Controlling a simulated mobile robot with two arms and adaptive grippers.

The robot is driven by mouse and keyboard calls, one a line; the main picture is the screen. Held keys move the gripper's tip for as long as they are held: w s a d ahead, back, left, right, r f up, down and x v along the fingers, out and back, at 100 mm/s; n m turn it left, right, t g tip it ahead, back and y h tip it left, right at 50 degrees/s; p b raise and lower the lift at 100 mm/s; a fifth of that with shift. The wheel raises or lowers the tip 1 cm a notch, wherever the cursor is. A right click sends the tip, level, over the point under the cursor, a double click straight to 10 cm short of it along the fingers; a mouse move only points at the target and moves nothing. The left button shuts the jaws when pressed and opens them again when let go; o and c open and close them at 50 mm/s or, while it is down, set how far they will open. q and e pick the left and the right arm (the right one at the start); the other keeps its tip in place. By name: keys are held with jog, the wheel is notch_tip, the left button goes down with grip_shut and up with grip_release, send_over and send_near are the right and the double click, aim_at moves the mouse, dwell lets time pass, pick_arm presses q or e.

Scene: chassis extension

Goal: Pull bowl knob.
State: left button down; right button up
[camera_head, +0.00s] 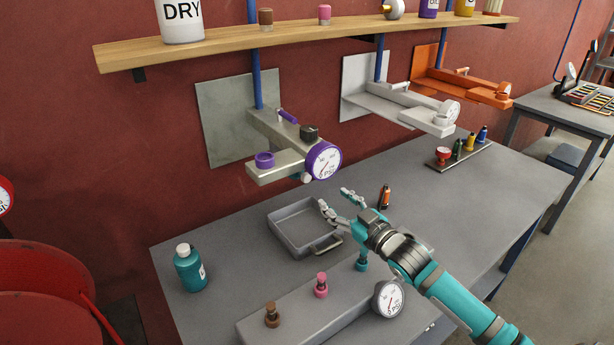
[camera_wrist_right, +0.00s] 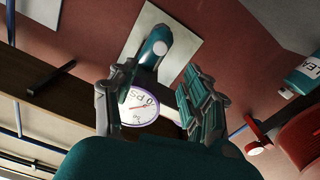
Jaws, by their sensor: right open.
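No part is clearly marked as a bowl knob. In the head view, a metal wall unit (camera_head: 275,168) carries a purple knob (camera_head: 265,159), a dark knob (camera_head: 309,132) and a purple-rimmed gauge (camera_head: 323,160). My right gripper (camera_head: 334,199) is open and empty, below the gauge in the picture and apart from it. A shallow grey tray (camera_head: 277,232) with a front handle (camera_head: 328,247) lies on the table beside the gripper. In the right wrist view, the gauge (camera_wrist_right: 140,107) shows between the open fingers (camera_wrist_right: 158,72). My left gripper is not in view.
A teal bottle (camera_head: 190,270) stands at the table's left. A grey block (camera_head: 300,325) with several coloured knobs and a gauge (camera_head: 389,299) lies in front. A wooden shelf (camera_head: 300,38) runs above. The table's right side is mostly clear.

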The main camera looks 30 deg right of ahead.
aim_at(308, 180)
jog(key=w, duration=0.4)
jog(key=w+a+p, duration=0.1)
jog(key=w, duration=0.3)
jog(key=w+p, duration=0.1)
jog(key=w, duration=0.3)
jog(key=shift+w+a, duration=0.2)
jog(key=shift+a, duration=0.2)
jog(key=shift+c, duration=0.4)
grip_shut()
